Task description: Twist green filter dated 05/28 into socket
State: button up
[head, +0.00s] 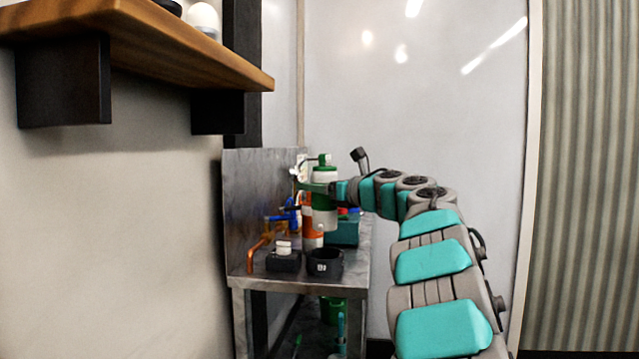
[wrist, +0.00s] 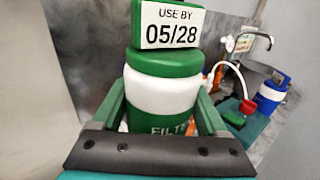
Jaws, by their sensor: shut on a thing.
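The green filter (wrist: 165,95) has a white band and a label reading "USE BY 05/28" in the wrist view. It also shows in the head view (head: 324,178), upright above the metal bench near its back panel. My gripper (head: 318,188) is shut around the filter's body, with one finger on each side in the wrist view (wrist: 163,112). The socket cannot be made out clearly; a white fitting (head: 301,168) on the back panel is beside the filter's top. I cannot tell whether the filter touches it.
The metal bench (head: 300,279) holds an orange-and-white cylinder (head: 312,236), a black cup (head: 325,265), a dark block with white pieces (head: 283,259) and a teal box (head: 343,233). Blue and orange pipes stand at left. A wooden shelf (head: 150,40) juts out at upper left.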

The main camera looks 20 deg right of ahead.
jog(key=shift+f+b, duration=0.65)
jog(key=shift+f, duration=1.3)
jog(key=shift+f+b, duration=2.25)
jog(key=shift+b, duration=0.15)
jog(key=shift+f+b, duration=0.35)
jog(key=shift+b, duration=0.25)
jog(key=shift+d+r+n+g+y+p, duration=0.15)
jog(key=shift+n+g+y+p, duration=0.35)
jog(key=shift+y, duration=0.4)
jog(key=shift+n+g+y+p, duration=0.4)
jog(key=shift+n+y+p, duration=0.4)
jog(key=shift+y, duration=0.1)
jog(key=n+g+y+p, duration=0.2)
jog(key=p, duration=0.1)
jog(key=shift+r+y, duration=0.1)
jog(key=shift+y, duration=0.2)
jog(key=shift+o, duration=0.2)
jog(key=shift+n+g+y+p, duration=0.5)
jog(key=shift+g+p, duration=0.1)
jog(key=shift+p, duration=0.05)
jog(key=shift+f+p, duration=0.2)
jog(key=shift+p, duration=0.1)
